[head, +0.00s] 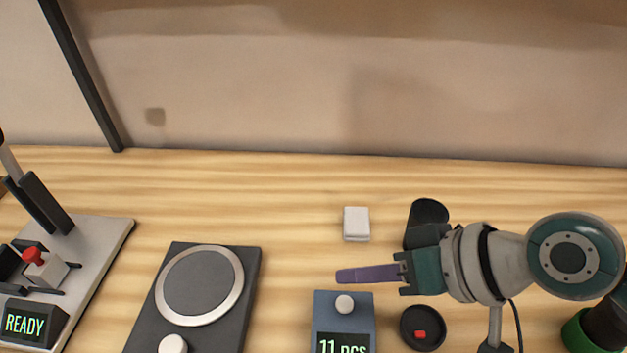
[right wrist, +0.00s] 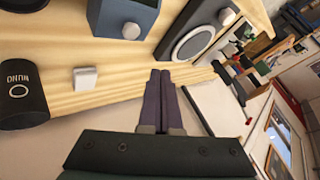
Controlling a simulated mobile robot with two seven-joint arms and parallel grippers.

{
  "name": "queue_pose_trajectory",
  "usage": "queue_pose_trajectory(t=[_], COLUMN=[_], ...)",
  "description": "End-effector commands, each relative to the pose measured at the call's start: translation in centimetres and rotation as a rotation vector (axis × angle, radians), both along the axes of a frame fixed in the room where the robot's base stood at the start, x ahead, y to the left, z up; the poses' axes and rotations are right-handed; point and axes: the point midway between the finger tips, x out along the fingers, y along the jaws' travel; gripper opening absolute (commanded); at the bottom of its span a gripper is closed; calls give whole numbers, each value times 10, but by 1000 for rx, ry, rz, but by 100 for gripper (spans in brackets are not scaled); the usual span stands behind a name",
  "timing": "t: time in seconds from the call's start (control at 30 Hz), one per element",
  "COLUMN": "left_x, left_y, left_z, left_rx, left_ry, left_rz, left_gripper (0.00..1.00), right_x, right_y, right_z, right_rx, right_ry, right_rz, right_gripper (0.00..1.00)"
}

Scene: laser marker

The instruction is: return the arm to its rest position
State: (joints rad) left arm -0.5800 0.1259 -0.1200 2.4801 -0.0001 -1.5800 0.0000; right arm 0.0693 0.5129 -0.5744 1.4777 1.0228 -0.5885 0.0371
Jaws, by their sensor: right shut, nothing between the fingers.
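My right gripper (head: 340,277) comes in from the right in the head view, over the wooden table. Its purple fingers are shut together with nothing between them. They point left, above the table between a small white block (head: 356,223) and a blue-grey counter box (head: 343,305). In the right wrist view the shut fingers (right wrist: 160,76) point up the picture, with the white block (right wrist: 85,78) to their left. My left gripper is not in view.
A laser marker (head: 105,232) with a READY display stands at the left. A dark device with a round plate (head: 200,284) stands beside it. A black cylinder (head: 427,218) is behind my right gripper, and a round black base with a red button (head: 422,328) is in front.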

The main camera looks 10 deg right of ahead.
Motion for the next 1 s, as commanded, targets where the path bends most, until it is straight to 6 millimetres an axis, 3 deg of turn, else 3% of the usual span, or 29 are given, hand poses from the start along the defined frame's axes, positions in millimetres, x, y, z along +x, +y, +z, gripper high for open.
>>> queue_pose_trajectory(t=[0.73, 0.87, 1.0], left_x=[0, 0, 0], left_y=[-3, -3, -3], left_z=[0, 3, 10], left_rx=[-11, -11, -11], left_ry=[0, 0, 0], left_rz=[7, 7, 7], left_gripper=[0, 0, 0], right_x=[-2, -25, -67], right_y=[2, 24, 41], right_z=[0, 9, 33], right_rx=[-1, -20, -128], right_ry=[0, 4, 1], right_rz=[7, 87, 201], right_gripper=[0, 0, 0])
